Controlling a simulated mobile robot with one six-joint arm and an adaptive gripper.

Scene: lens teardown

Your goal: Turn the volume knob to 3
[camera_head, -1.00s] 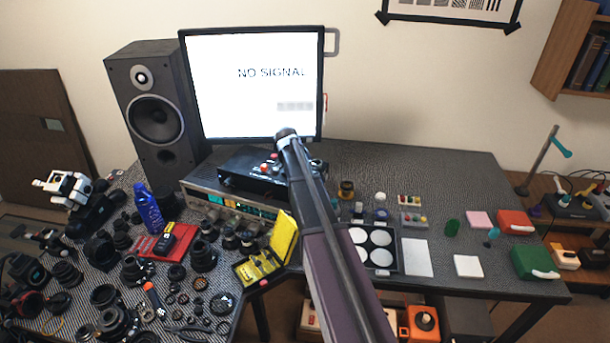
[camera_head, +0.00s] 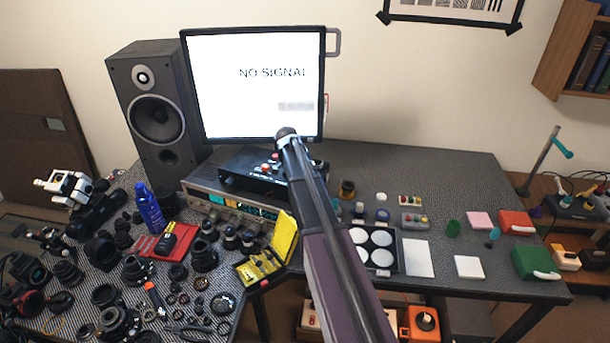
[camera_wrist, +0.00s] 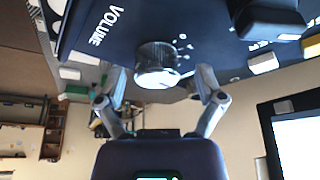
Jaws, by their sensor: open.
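The volume knob (camera_wrist: 156,62) is a ribbed silver cylinder on a black panel (camera_wrist: 95,45), with the word VOLUME and white dots beside it. In the wrist view my gripper (camera_wrist: 161,74) is open, with one finger on each side of the knob. I cannot tell whether either finger touches it. Which number the knob points to cannot be read. In the head view a black box (camera_head: 236,183) with red buttons stands under the monitor. My arm covers its right part, and the knob and my fingers are hidden there.
A monitor (camera_head: 250,60) reading NO SIGNAL stands behind the box, with a speaker (camera_head: 150,110) to its left. An open yellow case (camera_head: 284,238) and many lens parts crowd the left. Small boxes lie on the right table.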

